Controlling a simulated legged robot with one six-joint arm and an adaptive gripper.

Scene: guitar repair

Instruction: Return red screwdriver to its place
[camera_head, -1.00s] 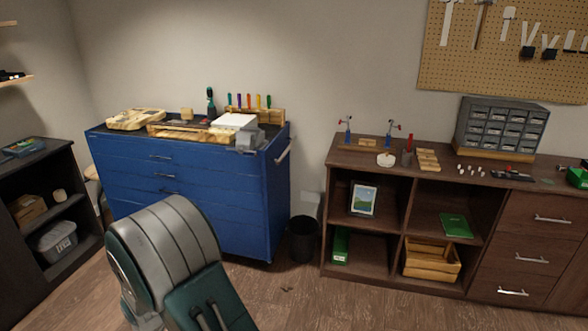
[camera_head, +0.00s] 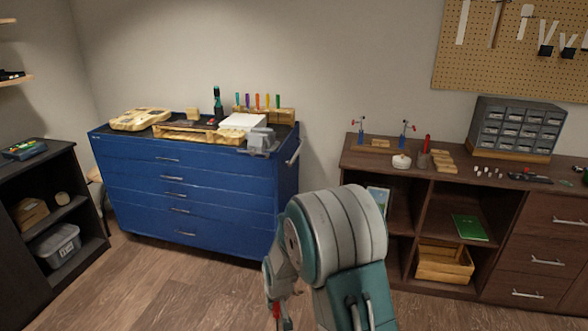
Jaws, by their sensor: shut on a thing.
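My arm stands in the lower middle of the view, and its far end hangs low at the bottom edge. My gripper (camera_head: 274,294) shows only in part there, small and partly hidden by my own arm. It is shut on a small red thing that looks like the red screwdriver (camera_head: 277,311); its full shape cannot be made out. A wooden rack (camera_head: 284,116) with several coloured upright handles stands at the back of the blue tool cabinet (camera_head: 185,193). My gripper is in front of this cabinet and below its top, apart from the rack.
A white box (camera_head: 242,121), a grey vise (camera_head: 262,141) and a guitar body (camera_head: 140,119) crowd the blue cabinet's top. A brown cabinet (camera_head: 500,226) stands to the right with small tools on top. Floor (camera_head: 170,278) is clear in front of the blue cabinet.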

